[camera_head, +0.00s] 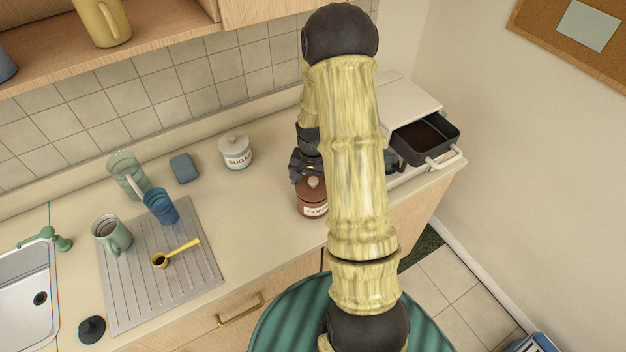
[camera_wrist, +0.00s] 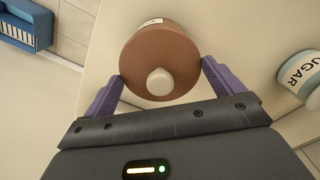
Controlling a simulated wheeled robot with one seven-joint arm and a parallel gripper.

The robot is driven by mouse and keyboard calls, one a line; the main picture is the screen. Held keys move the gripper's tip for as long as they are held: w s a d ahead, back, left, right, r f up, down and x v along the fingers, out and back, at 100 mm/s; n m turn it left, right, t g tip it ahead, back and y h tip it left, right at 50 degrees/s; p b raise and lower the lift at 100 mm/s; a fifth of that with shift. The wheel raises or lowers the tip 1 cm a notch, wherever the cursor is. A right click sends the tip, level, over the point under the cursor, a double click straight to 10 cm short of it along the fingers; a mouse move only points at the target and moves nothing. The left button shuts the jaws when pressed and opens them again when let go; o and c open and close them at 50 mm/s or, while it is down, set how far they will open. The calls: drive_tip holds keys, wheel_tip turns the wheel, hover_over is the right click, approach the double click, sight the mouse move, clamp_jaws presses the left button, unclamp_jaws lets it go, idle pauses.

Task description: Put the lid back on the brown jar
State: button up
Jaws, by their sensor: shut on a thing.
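The brown jar (camera_head: 311,201), labelled COFFEE, stands on the counter, partly hidden behind my arm. Its brown lid (camera_wrist: 150,58) with a pale round knob (camera_wrist: 159,82) fills the top middle of the wrist view. My gripper (camera_wrist: 162,72) has its two purple fingers on opposite sides of the lid, shut on it. In the head view my gripper (camera_head: 306,170) is right over the jar. The lid is at the jar's mouth, with part of the jar's label (camera_wrist: 150,22) showing past its edge. I cannot tell whether it is fully seated.
A white sugar jar (camera_head: 236,152) stands to the left, with a blue block (camera_head: 184,168) beyond it. A drainboard (camera_head: 160,290) holds cups and a yellow scoop (camera_head: 176,254). A white machine with an open dark drawer (camera_head: 426,137) is close on the right.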

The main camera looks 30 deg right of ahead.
idle(0.6)
drive_tip(key=o, duration=0.6)
drive_tip(key=shift+o, duration=0.2)
drive_tip(key=shift+r+p, duration=2.6)
drive_tip(key=shift+r, duration=0.9)
drive_tip(key=shift+c, duration=0.2)
clamp_jaws()
